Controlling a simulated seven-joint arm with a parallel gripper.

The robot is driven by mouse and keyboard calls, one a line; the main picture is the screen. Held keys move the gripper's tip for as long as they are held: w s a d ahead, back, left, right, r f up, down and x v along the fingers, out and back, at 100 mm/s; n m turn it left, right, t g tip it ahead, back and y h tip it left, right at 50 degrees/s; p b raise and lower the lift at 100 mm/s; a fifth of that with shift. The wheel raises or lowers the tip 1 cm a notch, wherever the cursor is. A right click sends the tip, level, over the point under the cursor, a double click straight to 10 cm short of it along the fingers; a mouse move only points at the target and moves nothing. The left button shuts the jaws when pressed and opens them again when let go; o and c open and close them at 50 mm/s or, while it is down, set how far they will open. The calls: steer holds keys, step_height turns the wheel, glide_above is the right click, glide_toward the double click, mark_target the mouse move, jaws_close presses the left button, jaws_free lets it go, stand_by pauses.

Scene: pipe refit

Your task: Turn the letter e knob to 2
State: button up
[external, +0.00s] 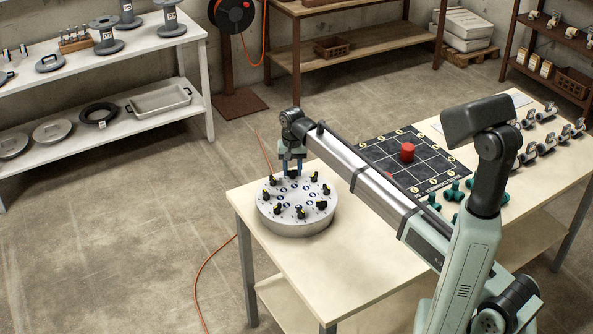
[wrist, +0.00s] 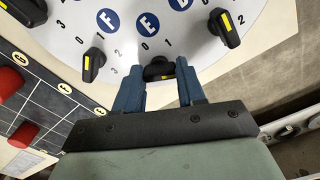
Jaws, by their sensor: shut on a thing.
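A round white panel (external: 303,229) stands on the table and carries a ring of black knobs with yellow pointer marks. In the wrist view, the blue letter E disc (wrist: 148,23) lies straight ahead of the blue fingers, and the letter e knob (wrist: 157,68) sits between their tips. My gripper (wrist: 159,84) is shut on this knob. Its yellow mark shows partly, and its exact setting is hard to tell. Small digits 0 and 1 show near it. In the external view, my gripper (external: 291,170) points down at the panel's far edge.
Neighbouring knobs stand close on both sides, one at the left (wrist: 94,64) and one at the right (wrist: 224,28). A dark grid board (external: 377,153) with a red cylinder (external: 407,152) lies right of the panel. Green pipe fittings (external: 453,191) lie nearby. Bare tabletop (external: 350,258) lies in front.

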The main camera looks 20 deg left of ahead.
mark_target(293, 170)
stand_by(0.4)
steer(key=o, duration=1.1)
steer(key=shift+c, duration=0.2)
steer(key=shift+r, duration=0.1)
step_height(293, 170, up, 14)
steer(key=shift+f, duration=0.2)
